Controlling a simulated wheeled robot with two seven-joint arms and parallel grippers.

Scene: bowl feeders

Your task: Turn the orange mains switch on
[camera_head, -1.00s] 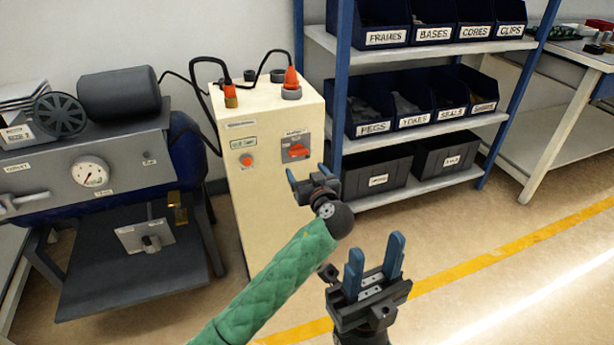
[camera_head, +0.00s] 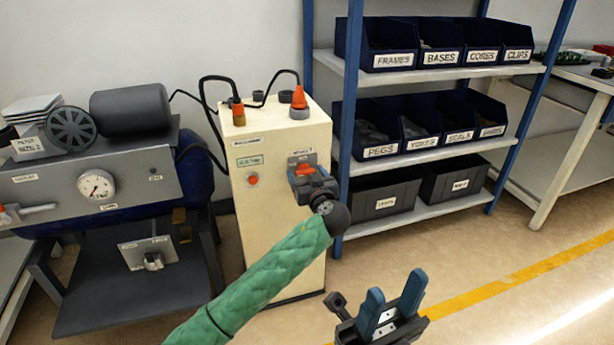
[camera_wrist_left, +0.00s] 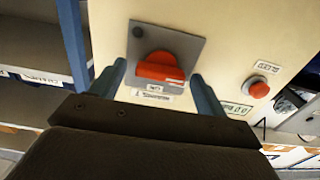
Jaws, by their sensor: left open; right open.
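The orange mains switch (camera_head: 304,169) is a rotary handle on a grey plate, on the front of the cream cabinet (camera_head: 262,215). In the head view my left gripper (camera_head: 308,178) covers part of it. In the left wrist view the orange handle (camera_wrist_left: 160,67) lies roughly crosswise. The open blue fingers of my left gripper (camera_wrist_left: 159,72) stand on either side of it, with gaps visible. Whether they touch the plate cannot be told. My right gripper (camera_head: 396,292) is open and empty, low in front, far from the cabinet.
A round red button (camera_head: 253,180) sits beside the switch; it also shows in the left wrist view (camera_wrist_left: 258,87). A shelf rack (camera_head: 420,213) with bins stands right, a machine with a gauge (camera_head: 96,186) left.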

